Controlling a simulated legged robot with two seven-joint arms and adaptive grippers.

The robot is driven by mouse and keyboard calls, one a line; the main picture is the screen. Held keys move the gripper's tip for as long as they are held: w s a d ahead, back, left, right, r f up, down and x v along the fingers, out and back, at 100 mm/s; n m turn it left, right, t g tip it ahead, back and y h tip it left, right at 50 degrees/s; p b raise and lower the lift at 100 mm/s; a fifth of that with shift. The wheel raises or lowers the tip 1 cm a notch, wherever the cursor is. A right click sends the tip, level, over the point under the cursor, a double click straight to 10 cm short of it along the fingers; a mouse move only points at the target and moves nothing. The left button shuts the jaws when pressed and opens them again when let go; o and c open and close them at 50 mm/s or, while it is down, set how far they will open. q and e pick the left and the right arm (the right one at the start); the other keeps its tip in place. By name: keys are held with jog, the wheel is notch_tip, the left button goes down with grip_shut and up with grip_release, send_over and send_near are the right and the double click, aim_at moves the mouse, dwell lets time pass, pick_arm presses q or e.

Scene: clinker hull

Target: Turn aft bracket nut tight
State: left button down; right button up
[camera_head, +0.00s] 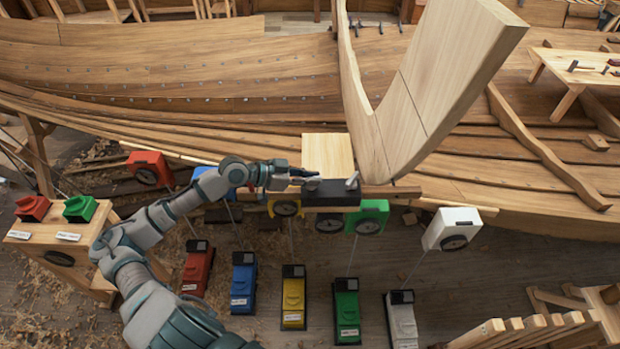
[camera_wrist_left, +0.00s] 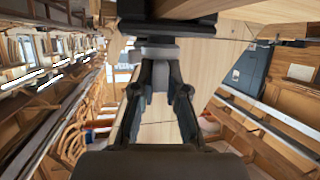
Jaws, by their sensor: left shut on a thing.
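My left gripper (camera_head: 300,176) reaches in from the left to the dark bracket (camera_head: 335,190) below the foot of the big curved timber (camera_head: 415,95). In the left wrist view its two fingers (camera_wrist_left: 159,70) are shut on a grey nut (camera_wrist_left: 158,51), which sits against a black part of the bracket (camera_wrist_left: 150,25). In the head view the fingertips hide most of the nut. A small light-grey peg (camera_head: 352,180) stands at the right end of the bracket, apart from the fingers. My right gripper is in neither view.
Red (camera_head: 150,168), green (camera_head: 368,216) and white (camera_head: 453,228) boxes hang along the plank edge, with several coloured floor units below. A wooden stand (camera_head: 50,245) with red and green blocks is at left. The planked hull (camera_head: 200,75) fills the back.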

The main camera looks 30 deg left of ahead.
pick_arm(q)
jog(key=shift+f, duration=0.3)
jog(key=c, duration=1.4)
grip_release()
jog(key=shift+o, duration=1)
jog(key=shift+w, duration=0.15)
jog(key=v, duration=1.2)
jog(key=shift+a, duration=0.15)
jog(key=shift+w, duration=0.15)
